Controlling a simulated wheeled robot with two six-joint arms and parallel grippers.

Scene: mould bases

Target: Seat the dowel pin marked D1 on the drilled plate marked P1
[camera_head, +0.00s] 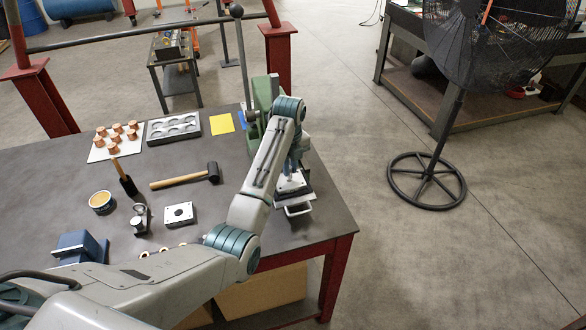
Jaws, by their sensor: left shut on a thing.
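My left arm reaches from the lower left across the table, and its gripper (292,168) points down at the right end. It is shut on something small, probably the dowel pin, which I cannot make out. Just below the gripper is a light metal plate (291,184) on a dark base with a pale handle in front. A second light plate (180,213) with a dark central hole lies flat on the table. The marks P1 and D1 are too small to read. Contact between the held thing and the plate cannot be told. My right gripper is not in view.
A green press (265,95) with a ball-ended lever stands behind my forearm. A mallet (187,178), a brush (124,178), a round tin (102,202), a blue block (80,246), a grey tray (173,128) and copper pieces on a white sheet occupy the table (50,190).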

